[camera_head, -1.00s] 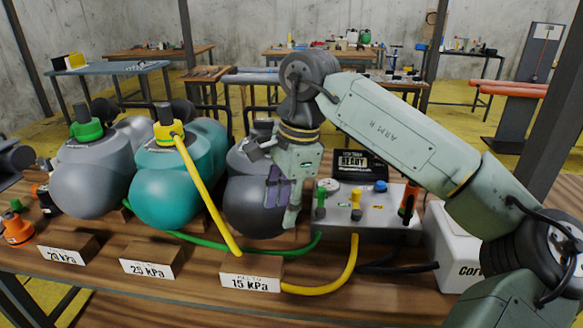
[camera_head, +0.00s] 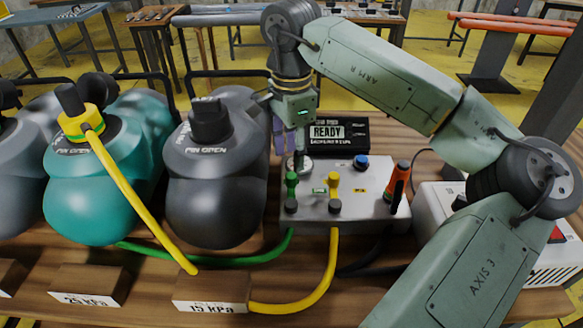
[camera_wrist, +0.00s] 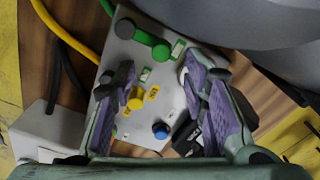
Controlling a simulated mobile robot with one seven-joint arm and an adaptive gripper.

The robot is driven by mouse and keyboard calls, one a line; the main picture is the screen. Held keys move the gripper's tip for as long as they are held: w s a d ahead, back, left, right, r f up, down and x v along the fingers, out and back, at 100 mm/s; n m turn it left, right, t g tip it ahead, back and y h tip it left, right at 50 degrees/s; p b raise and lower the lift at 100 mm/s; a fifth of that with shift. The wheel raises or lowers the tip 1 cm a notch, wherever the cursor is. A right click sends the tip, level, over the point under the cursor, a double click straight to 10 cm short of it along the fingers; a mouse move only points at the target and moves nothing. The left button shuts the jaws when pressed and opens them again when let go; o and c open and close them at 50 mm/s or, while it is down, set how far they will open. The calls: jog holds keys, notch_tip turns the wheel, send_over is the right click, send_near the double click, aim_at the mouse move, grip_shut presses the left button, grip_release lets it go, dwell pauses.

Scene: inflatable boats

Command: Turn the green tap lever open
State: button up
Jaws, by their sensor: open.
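The green tap lever (camera_head: 291,184) stands on the left part of a grey control box (camera_head: 370,210), with a yellow tap lever (camera_head: 334,184) to its right. In the wrist view the green lever (camera_wrist: 144,37) lies beyond my fingertips, near the box's far edge, and the yellow lever (camera_wrist: 135,97) shows near the left finger. My gripper (camera_head: 290,152) points down just behind the green lever, apart from it as far as I can see. In the wrist view my gripper (camera_wrist: 160,82) is open, with nothing held between its purple-padded fingers.
A dark grey inflatable (camera_head: 218,185) stands close to the left of the box, and a teal one (camera_head: 95,190) further left. Green (camera_head: 215,260) and yellow (camera_head: 300,307) hoses run along the bench front. A READY display (camera_head: 340,135) stands behind the box; an orange-handled tool (camera_head: 398,185) is right.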

aim_at(292, 175)
notch_tip(292, 175, down, 7)
jog(key=shift+r+p, duration=0.15)
jog(key=shift+p, duration=0.55)
jog(key=shift+w, duration=0.1)
grip_shut()
